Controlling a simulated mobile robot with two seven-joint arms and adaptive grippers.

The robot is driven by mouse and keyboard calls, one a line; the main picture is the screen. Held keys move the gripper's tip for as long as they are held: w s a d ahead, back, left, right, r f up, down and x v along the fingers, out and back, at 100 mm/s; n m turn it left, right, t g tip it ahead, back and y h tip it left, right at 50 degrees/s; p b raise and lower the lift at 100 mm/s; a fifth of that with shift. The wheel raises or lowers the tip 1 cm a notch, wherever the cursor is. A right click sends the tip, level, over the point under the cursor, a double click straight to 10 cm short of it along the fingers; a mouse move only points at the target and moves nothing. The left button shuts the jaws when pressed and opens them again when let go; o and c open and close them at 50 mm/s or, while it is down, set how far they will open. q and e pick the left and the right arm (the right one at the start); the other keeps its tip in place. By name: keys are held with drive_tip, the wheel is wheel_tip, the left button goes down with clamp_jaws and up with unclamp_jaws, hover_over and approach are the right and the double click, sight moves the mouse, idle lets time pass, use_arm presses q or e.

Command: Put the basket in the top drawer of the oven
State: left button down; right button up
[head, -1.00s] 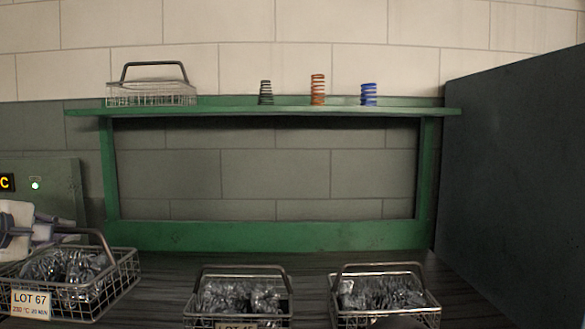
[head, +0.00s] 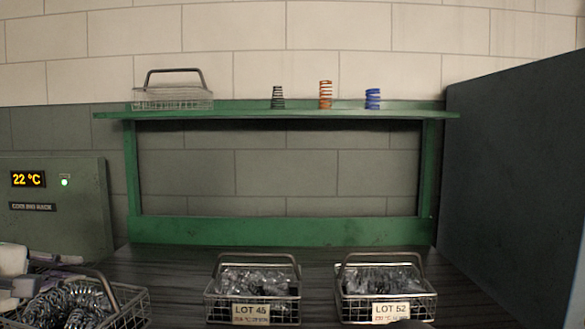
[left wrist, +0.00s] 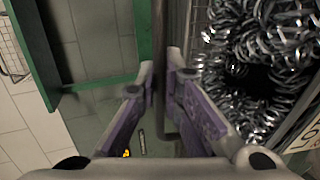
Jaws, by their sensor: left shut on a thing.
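A wire basket (head: 129,310) full of metal springs is at the lower left of the head view. My left gripper (head: 40,275) is beside it there, partly cut off by the picture's edge. In the left wrist view my left gripper (left wrist: 163,85) is shut on the basket's dark handle bar, and the coiled springs (left wrist: 262,70) fill the right side. My right gripper is not in view.
Two more spring-filled baskets, LOT 45 (head: 251,311) and LOT 52 (head: 389,310), stand on the dark bench. A green shelf (head: 225,112) holds an empty basket (head: 173,98) and three springs. A dark panel (head: 515,190) borders the right side.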

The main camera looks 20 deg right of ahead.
use_arm(q)
drive_tip(key=s+f+m+g+h, duration=0.1)
drive_tip(key=s+f+m, duration=0.1)
drive_tip(key=s+f, duration=0.3)
drive_tip(key=s+d+f+m+g+h, duration=0.1)
drive_tip(key=s+f, duration=0.5)
drive_tip(key=s, duration=0.6)
drive_tip(key=s+f+m+g+h, duration=0.2)
drive_tip(key=s+f, duration=0.3)
drive_tip(key=s, duration=0.3)
drive_tip(key=shift+s+d+f+m+h, duration=0.2)
drive_tip(key=shift+s+d+m+h, duration=0.15)
drive_tip(key=shift+h, duration=0.15)
